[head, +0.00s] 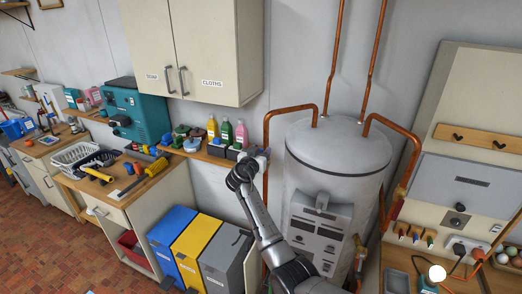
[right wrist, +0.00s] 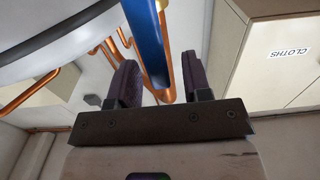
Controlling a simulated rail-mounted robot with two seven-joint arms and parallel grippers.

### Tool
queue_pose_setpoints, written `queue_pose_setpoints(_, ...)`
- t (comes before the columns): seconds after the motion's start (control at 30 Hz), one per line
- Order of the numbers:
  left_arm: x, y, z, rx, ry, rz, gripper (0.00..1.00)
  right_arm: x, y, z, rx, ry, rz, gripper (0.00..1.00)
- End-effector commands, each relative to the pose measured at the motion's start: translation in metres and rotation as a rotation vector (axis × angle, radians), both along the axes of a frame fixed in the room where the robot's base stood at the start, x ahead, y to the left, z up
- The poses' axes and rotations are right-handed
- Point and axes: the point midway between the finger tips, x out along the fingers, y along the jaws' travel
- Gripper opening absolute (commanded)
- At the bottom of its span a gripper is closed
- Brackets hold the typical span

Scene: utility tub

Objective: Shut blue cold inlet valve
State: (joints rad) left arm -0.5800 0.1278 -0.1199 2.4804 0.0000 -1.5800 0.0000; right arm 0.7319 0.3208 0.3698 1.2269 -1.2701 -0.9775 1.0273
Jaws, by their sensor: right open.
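The blue lever handle (right wrist: 148,42) of the cold inlet valve shows in the right wrist view, running from the top edge down between my right gripper's fingers. My right gripper (right wrist: 160,62) is open, with one dark finger on each side of the handle and visible gaps. In the head view my right gripper (head: 259,156) is at the copper pipe (head: 267,130) left of the grey water heater (head: 337,150). There the arm hides the valve, and I cannot make out its blue handle. My left gripper is not in view.
A shelf with pink, green and yellow bottles (head: 226,132) is just left of my right gripper. The wall cabinet (head: 190,45) hangs above. Blue, yellow and grey bins (head: 197,247) stand below left. Copper pipes (right wrist: 104,50) run close behind the fingers in the wrist view.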

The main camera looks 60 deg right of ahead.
Motion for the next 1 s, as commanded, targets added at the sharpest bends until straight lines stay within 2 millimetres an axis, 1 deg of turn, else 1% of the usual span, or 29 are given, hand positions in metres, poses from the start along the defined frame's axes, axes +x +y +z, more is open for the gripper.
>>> queue_pose_setpoints(0.37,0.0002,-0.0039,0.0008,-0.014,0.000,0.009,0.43,0.0004,-0.0026,-0.0001,0.000,-0.001,0.001,0.44)
queue_pose_setpoints(0.8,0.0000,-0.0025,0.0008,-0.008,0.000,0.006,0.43,0.0004,-0.0024,-0.0001,0.000,0.000,0.000,0.02)
queue_pose_setpoints(0.83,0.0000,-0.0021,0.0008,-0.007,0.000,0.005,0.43,0.0005,-0.0023,-0.0001,0.000,0.000,0.001,0.00)
queue_pose_setpoints(1.0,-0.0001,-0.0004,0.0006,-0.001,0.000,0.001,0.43,0.0005,-0.0022,-0.0001,0.000,0.000,0.001,0.00)
